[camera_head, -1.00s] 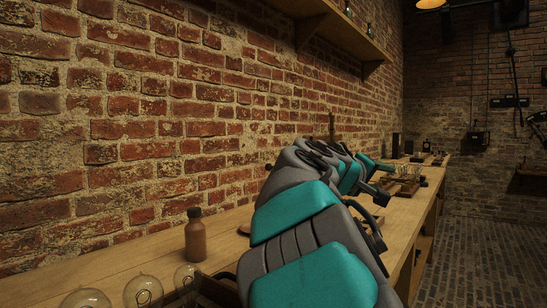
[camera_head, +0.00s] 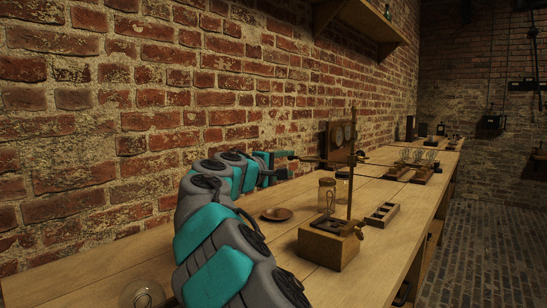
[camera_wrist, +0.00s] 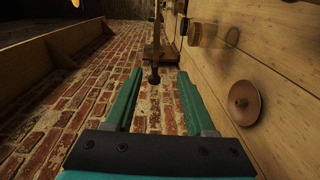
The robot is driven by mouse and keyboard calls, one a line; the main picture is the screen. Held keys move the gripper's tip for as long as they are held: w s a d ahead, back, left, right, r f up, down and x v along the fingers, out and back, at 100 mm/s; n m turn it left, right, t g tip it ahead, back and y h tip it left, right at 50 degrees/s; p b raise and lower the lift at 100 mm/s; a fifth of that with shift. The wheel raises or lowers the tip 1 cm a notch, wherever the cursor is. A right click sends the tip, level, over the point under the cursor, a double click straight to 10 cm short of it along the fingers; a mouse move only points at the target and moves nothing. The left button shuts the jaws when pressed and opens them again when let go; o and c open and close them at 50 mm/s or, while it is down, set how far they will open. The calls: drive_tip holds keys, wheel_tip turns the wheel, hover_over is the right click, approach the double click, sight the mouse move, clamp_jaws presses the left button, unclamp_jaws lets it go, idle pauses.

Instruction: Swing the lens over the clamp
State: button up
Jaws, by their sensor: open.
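A stand with a tall thin rod (camera_head: 351,190) rises from a wooden block (camera_head: 330,249) on the bench. A thin dark bar (camera_head: 322,160) crosses the rod and reaches left toward my gripper (camera_head: 287,163). My gripper is open, left of the rod and above the bench. In the wrist view, a dark knob (camera_wrist: 154,76) shows in the gap between my fingertips (camera_wrist: 160,72), with no finger seen closed on it. The rod also shows there (camera_wrist: 157,28). I cannot make out a lens glass, nor tell which fitting on the block is the clamp.
A glass jar (camera_head: 327,183) stands behind the block. A small brown dish (camera_head: 277,214) lies left of it, and a slotted wooden rack (camera_head: 382,215) lies right. A framed box (camera_head: 341,141) stands by the brick wall.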

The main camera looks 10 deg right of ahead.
sight(289, 158)
drive_tip(key=shift+n+t, duration=0.4)
drive_tip(key=shift+t, duration=0.1)
drive_tip(key=shift+w+d+r+p, duration=0.1)
drive_tip(key=shift+w+d+p, duration=0.25)
drive_tip(key=shift+w, duration=0.95)
drive_tip(key=shift+w+d+r+p, duration=0.1)
drive_tip(key=shift+w+d, duration=0.35)
drive_tip(key=shift+w, duration=0.85)
drive_tip(key=shift+w+d+p, duration=0.25)
drive_tip(key=shift+w+d, duration=0.15)
drive_tip(key=shift+w, duration=0.9)
clamp_jaws()
